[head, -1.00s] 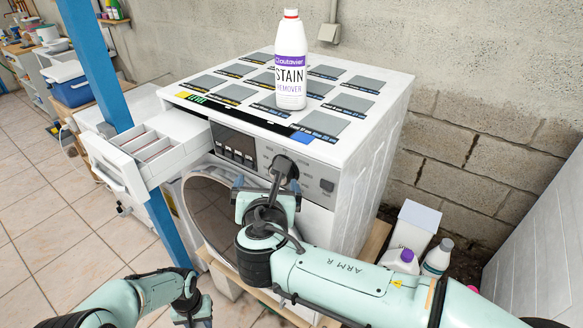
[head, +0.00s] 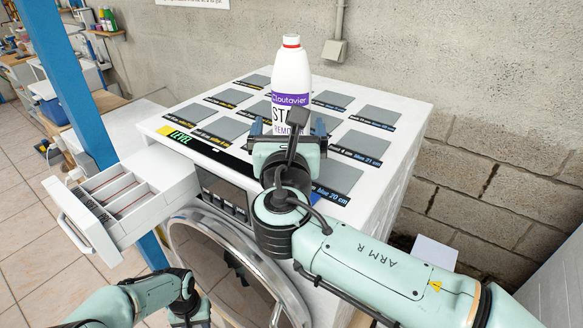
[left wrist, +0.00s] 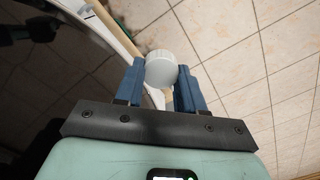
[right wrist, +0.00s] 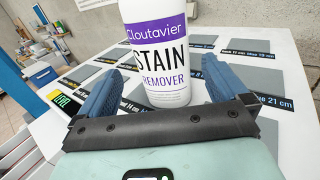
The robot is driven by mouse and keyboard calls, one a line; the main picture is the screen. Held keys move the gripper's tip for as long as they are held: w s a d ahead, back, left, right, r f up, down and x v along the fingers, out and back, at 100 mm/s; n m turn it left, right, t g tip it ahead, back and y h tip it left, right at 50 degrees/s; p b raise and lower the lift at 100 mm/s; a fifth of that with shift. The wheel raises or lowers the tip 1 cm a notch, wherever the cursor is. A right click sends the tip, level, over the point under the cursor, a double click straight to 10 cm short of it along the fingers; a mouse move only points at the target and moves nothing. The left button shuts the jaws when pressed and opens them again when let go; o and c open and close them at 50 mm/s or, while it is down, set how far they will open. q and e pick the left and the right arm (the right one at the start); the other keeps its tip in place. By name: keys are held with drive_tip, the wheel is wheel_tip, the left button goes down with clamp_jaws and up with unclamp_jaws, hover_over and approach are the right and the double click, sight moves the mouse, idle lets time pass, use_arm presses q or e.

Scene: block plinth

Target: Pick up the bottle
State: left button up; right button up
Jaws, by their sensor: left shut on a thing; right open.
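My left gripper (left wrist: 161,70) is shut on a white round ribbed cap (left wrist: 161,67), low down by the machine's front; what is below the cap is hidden.
Grey labelled squares (head: 362,149) cover the machine top. An open drawer (head: 125,200) juts out at the left, beside a blue post (head: 75,80). A block wall (head: 480,170) stands behind and to the right. Tiled floor (head: 20,240) is at the left.

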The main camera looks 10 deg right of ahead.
use_arm(q)
drive_tip(key=shift+w+r, duration=0.15)
drive_tip(key=shift+r, duration=0.15)
use_arm(e)
drive_tip(key=shift+x, duration=0.85)
use_arm(q)
drive_tip(key=shift+w+r+p, duration=0.3)
drive_tip(key=shift+r+p, duration=0.15)
drive_tip(key=shift+r, duration=0.15)
drive_tip(key=shift+w+r+p, duration=0.3)
drive_tip(key=shift+r+p, duration=0.1)
drive_tip(key=shift+r, duration=0.15)
use_arm(e)
drive_tip(key=x, duration=0.5)
drive_tip(key=shift+w+d, duration=0.15)
drive_tip(key=shift+w, duration=0.05)
use_arm(q)
drive_tip(key=shift+s, duration=0.15)
use_arm(e)
drive_tip(key=shift+s, duration=0.15)
drive_tip(key=c, duration=1)
drive_tip(key=shift+r, duration=0.1)
drive_tip(key=c, duration=0.3)
drive_tip(key=shift+r, duration=0.1)
